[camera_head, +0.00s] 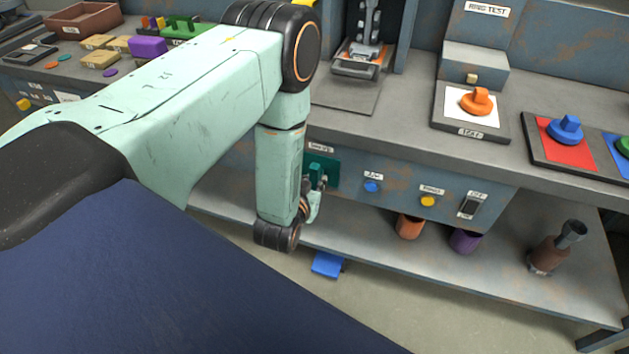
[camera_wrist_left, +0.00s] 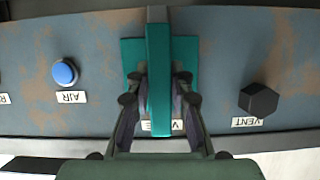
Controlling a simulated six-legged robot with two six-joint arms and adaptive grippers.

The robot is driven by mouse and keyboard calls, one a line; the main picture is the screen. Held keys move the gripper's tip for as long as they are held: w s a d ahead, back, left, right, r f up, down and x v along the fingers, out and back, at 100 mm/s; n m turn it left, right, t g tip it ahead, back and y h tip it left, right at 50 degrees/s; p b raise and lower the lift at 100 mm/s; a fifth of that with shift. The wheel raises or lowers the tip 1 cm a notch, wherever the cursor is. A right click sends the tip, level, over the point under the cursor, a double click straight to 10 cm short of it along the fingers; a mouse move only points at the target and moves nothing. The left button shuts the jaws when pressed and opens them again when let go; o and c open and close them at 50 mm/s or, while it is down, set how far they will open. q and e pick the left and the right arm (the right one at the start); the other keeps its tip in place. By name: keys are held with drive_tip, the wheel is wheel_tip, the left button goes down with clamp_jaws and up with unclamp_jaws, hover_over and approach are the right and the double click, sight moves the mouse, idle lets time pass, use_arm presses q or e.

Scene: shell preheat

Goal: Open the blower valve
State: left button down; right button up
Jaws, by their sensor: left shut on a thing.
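My left gripper (camera_head: 314,192) is at the lever. In the left wrist view its two fingers (camera_wrist_left: 158,92) stand on either side of the lever and are shut on it. The label by the plate is partly hidden. My right gripper is in neither view.
A blue AIR button (camera_head: 372,186), a yellow button (camera_head: 428,201) and a black switch (camera_head: 468,206) sit right of the valve. A black VENT knob (camera_wrist_left: 258,100) is on the valve's other side. Cups (camera_head: 409,227) stand on the shelf below; a blue pedal (camera_head: 328,264) is on the floor.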

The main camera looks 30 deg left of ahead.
use_arm(q)
drive_tip(key=c, duration=1.2)
unclamp_jaws()
drive_tip(key=shift+s, duration=0.1)
drive_tip(key=v, duration=1.2)
drive_tip(key=s+d+f+g+h, duration=0.2)
drive_tip(key=s+d+f+g, duration=0.1)
drive_tip(key=s+f+g, duration=0.5)
drive_tip(key=s+d+f+m+g, duration=0.1)
drive_tip(key=s+g, duration=0.1)
drive_tip(key=s, duration=0.5)
drive_tip(key=s+d+f+m+g+h, duration=0.1)
drive_tip(key=s+g, duration=0.2)
drive_tip(key=s, duration=0.3)
drive_tip(key=shift+s+d, duration=0.3)
drive_tip(key=shift+s, duration=0.1)
